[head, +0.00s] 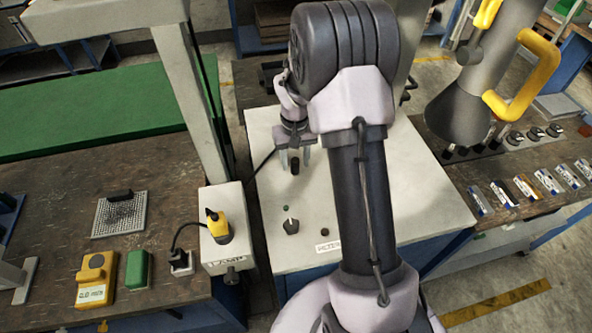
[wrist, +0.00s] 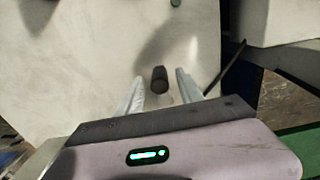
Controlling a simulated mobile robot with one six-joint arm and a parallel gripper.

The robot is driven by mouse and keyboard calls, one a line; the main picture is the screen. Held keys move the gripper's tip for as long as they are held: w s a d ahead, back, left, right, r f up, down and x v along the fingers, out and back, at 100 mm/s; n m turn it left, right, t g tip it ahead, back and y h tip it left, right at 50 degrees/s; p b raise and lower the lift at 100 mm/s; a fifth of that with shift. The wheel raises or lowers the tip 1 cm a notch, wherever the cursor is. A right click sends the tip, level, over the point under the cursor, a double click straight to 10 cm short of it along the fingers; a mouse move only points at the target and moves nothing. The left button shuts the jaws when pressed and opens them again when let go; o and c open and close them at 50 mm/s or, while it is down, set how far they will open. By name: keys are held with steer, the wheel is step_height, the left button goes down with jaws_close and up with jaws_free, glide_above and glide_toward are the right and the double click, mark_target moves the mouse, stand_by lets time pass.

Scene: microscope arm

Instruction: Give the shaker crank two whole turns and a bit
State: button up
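A dark, short cylindrical knob (head: 295,167), which looks like the shaker's crank handle, stands over the pale top of a bench unit (head: 265,190). In the wrist view the knob (wrist: 159,80) sits between my two finger lines, with a gap on each side. My gripper (head: 293,160) hangs over it with fingers apart. In the wrist view my gripper (wrist: 160,77) is open, and neither finger appears to touch the knob. The crank's arm and pivot cannot be made out. My arm hides part of the unit's top.
A black knob (head: 291,226), a green button (head: 286,208) and a small brown knob (head: 325,232) sit on the unit's front part. A lamp box (head: 228,255) with a post stands to the left, with a black cable. Slides (head: 525,187) lie on the right bench.

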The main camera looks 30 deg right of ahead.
step_height(320, 180, up, 8)
steer(key=p, duration=0.6)
steer(key=shift+r, duration=0.15)
step_height(320, 180, down, 9)
steer(key=p, duration=0.7)
steer(key=shift+r+p, duration=0.2)
steer(key=shift+p, duration=0.15)
steer(key=shift+r, duration=0.1)
